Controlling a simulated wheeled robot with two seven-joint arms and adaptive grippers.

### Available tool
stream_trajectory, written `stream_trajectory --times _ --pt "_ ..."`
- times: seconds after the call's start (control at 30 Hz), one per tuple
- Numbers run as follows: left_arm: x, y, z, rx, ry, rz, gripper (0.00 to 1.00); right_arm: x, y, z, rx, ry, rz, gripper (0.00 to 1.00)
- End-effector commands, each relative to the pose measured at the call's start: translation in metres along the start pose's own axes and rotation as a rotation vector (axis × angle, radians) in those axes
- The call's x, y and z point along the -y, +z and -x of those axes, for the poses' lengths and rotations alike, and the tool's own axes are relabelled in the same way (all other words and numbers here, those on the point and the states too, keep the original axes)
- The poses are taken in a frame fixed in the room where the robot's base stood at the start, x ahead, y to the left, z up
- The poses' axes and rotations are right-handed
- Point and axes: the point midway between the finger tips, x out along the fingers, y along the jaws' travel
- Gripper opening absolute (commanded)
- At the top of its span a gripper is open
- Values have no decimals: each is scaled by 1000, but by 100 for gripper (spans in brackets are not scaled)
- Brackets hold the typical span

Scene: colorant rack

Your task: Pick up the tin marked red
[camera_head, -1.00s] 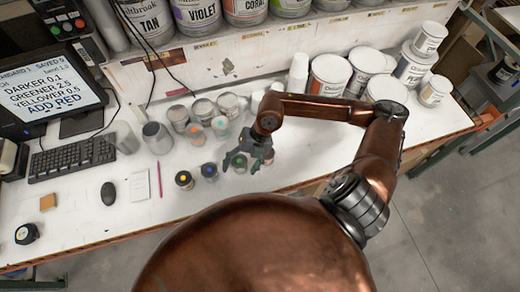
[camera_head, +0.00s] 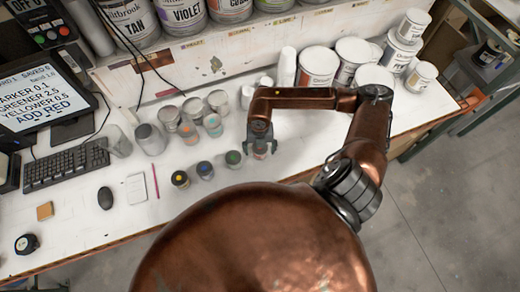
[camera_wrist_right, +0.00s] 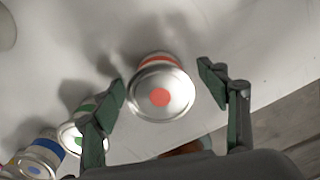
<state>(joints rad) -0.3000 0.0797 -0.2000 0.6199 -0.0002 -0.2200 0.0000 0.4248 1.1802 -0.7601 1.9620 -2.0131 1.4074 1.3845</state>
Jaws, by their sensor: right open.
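The red-marked tin (camera_wrist_right: 161,90), a small silver tin with a red dot on its lid and a red band, stands between the fingers of my right gripper (camera_wrist_right: 160,84) in the right wrist view. The fingers are open, one on each side, with a gap showing at the right finger. In the head view the right gripper (camera_head: 260,138) points down over the tin (camera_head: 260,153), which is mostly hidden by it. My left gripper is not in view.
A green-marked tin (camera_wrist_right: 84,132) stands close beside the left finger, with a blue-marked tin (camera_wrist_right: 41,155) beyond it. More tins (camera_head: 190,133) and large paint cans (camera_head: 318,68) stand farther back. The bench's front edge is close on the right.

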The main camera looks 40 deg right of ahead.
Motion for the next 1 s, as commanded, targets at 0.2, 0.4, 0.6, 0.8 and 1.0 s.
stream_trajectory --times 0.2,0.4,0.6,0.8,1.0 --pt "0 0 0 0 0 0 40 0 0 -2 0 0 -1 68" --pt "0 0 0 0 0 0 40 1 0 -1 0 0 -1 55" --pt "0 -1 0 0 0 0 40 1 0 -1 0 0 -1 41" --pt "0 -1 0 -1 0 0 40 1 0 -1 0 0 -1 27" --pt "0 -1 0 -1 0 0 40 1 0 -1 0 0 -1 17"
